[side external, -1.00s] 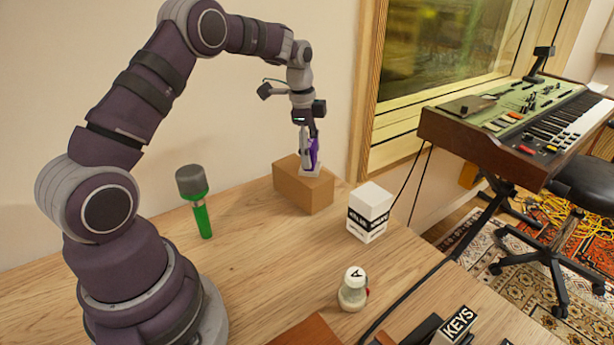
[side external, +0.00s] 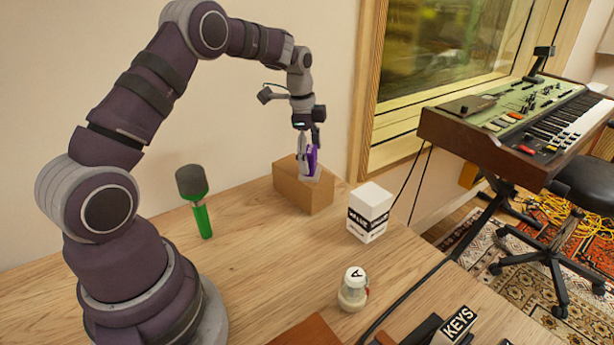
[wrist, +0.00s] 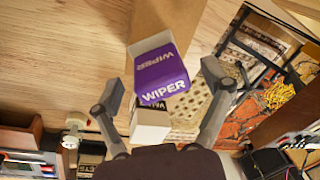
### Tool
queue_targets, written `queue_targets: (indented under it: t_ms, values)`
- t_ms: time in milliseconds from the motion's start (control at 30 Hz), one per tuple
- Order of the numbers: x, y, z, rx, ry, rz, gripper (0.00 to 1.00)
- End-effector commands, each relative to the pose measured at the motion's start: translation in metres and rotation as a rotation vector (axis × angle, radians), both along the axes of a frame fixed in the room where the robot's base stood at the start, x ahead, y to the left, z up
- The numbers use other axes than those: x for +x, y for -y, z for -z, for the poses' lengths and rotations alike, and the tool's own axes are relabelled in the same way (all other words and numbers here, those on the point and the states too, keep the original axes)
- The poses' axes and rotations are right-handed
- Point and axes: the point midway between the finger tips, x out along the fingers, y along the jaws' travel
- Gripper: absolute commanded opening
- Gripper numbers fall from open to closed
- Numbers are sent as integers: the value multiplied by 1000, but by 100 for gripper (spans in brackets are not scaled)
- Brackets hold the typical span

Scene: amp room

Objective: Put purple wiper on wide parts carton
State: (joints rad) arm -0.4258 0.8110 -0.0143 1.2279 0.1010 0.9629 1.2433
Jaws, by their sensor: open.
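The purple wiper (side external: 312,160), a box-shaped piece with a pale end and the word WIPER, is at the top of the brown carton (side external: 304,195) in the side view. It appears to rest there, tilted. In the wrist view the wiper (wrist: 160,72) lies between the two spread fingers, with gaps on both sides, and the carton (wrist: 168,14) shows behind it. My gripper (side external: 309,143) is just above the carton, at the wiper; in the wrist view my gripper (wrist: 163,84) is open. The wiper's contact with the carton top is partly hidden.
A white labelled box (side external: 369,212) stands right of the carton, near the table edge. A green-handled tool with a dark head (side external: 197,200) stands at left.

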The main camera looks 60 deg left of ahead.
Motion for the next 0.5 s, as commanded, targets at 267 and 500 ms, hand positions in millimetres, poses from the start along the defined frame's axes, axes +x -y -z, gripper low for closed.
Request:
queue_targets:
  t_ms: [267,500]
  values:
    - [-8,-1,-61,4,8,-1,79]
    - [-16,-1,-109,1,5,0,79]
